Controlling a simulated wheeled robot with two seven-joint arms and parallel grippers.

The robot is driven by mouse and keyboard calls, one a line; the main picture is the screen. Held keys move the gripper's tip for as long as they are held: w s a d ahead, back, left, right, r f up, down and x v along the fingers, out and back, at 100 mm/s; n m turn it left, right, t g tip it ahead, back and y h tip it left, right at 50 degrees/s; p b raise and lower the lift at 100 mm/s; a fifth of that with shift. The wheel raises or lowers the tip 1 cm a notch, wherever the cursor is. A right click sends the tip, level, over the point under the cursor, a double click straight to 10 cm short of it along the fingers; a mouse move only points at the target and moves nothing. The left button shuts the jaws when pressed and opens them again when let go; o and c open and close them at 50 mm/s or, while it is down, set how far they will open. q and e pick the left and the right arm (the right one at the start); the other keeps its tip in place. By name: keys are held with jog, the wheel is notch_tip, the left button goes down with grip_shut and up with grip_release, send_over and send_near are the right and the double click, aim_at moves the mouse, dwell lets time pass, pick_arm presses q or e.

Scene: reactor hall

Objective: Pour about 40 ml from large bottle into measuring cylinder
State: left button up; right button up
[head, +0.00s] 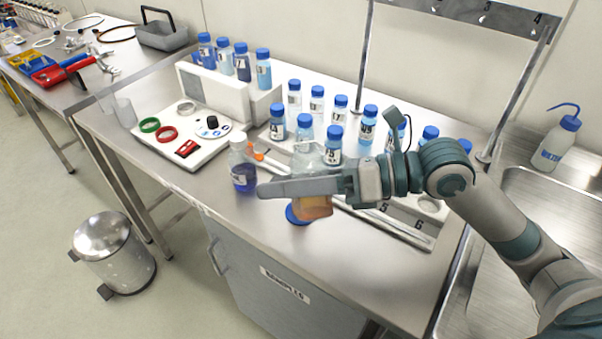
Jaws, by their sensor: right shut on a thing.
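My right gripper (275,187) reaches in from the right over the front of the bench. It is shut on a clear bottle with amber liquid (313,208), which shows below the fingers. The bottle's clear upper part seems to show just above them; the fingers hide its middle. A loose blue cap (294,217) lies on the bench just below and left of it. A clear bottle with dark blue liquid (243,177) stands left of the fingertips. I cannot make out the measuring cylinder for certain. My left gripper is not in view.
Several blue-capped bottles (369,123) stand in a numbered rack behind my gripper. A white balance-like unit (215,95) and a tray with coloured rings (182,150) are left. A wash bottle (558,142) stands near the sink (545,210) at right. The front-left bench is clear.

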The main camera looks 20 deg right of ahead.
jog(key=f+n+b, duration=0.1)
jog(key=f+n, duration=0.1)
jog(key=f+n+t+y+b, duration=0.1)
jog(key=f+n, duration=0.1)
jog(key=f+n+t+b, duration=0.1)
jog(key=f+n+b, duration=0.1)
jog(key=shift+s+f+y, duration=0.35)
jog(key=shift+f+y, duration=0.05)
jog(key=shift+f+t+b, duration=0.3)
jog(key=shift+f+b, duration=0.5)
jog(key=shift+b, duration=0.15)
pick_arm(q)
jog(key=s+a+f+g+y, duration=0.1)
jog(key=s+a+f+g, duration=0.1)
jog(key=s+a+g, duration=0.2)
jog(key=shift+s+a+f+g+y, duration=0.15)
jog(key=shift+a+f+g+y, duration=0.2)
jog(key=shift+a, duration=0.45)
pick_arm(e)
jog(key=shift+f, duration=0.2)
